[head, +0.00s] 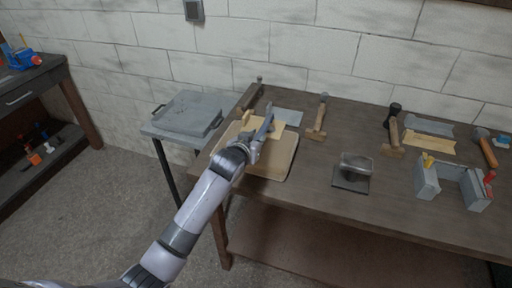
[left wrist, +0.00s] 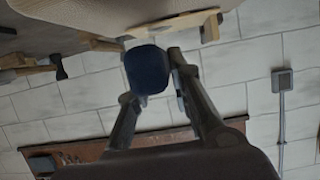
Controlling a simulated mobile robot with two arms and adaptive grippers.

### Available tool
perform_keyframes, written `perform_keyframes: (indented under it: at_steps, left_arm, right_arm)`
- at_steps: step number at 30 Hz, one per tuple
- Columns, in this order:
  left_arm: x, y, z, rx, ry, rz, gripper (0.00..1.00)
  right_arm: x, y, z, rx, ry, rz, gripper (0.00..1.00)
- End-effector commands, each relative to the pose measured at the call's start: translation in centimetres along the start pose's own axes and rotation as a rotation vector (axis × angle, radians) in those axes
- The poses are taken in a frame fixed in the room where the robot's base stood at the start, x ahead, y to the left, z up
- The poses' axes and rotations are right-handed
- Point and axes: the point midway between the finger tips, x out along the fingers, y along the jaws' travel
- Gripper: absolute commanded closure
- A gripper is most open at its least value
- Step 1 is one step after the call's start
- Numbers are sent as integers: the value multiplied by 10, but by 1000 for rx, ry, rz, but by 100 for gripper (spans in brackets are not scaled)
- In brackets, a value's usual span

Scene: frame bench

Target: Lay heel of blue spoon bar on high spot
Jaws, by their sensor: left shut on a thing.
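My left gripper (head: 260,132) is over the beige pad (head: 278,168) on the bench, its arm reaching in from below. In the left wrist view the left gripper (left wrist: 158,82) is shut on a dark blue block-like piece (left wrist: 148,70), which I take for the blue spoon bar. Most of the bar is hidden by the gripper and the viewing angle. A light wooden piece (left wrist: 180,22) lies close beyond the blue end; I cannot tell whether they touch. The high spot cannot be made out. My right gripper is not in view.
A grey sheet (head: 288,116) lies behind the pad. Hammers (head: 318,118) and a dark metal block (head: 352,172) stand to the right, with a grey holder (head: 428,184) beyond. A grey tray (head: 186,114) sits on a small side table.

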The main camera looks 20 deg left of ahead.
Motion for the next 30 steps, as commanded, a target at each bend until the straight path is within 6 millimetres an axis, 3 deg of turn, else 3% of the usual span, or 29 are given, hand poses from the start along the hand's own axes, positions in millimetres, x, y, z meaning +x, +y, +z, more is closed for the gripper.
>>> perform_keyframes:
  at_steps: [7, 19, 20, 30]
  left_arm:
    - [13, 0, 33, -1, -2, 0, 100]
    - [16, 0, 39, 0, -1, 0, 100]
    - [16, 0, 40, 0, -3, 0, 80]
    - [16, 0, 39, 0, -3, 0, 60]
  right_arm:
    - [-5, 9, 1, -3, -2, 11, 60]
    - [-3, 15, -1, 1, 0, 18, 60]
    - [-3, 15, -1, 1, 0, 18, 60]
    - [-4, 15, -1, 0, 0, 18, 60]
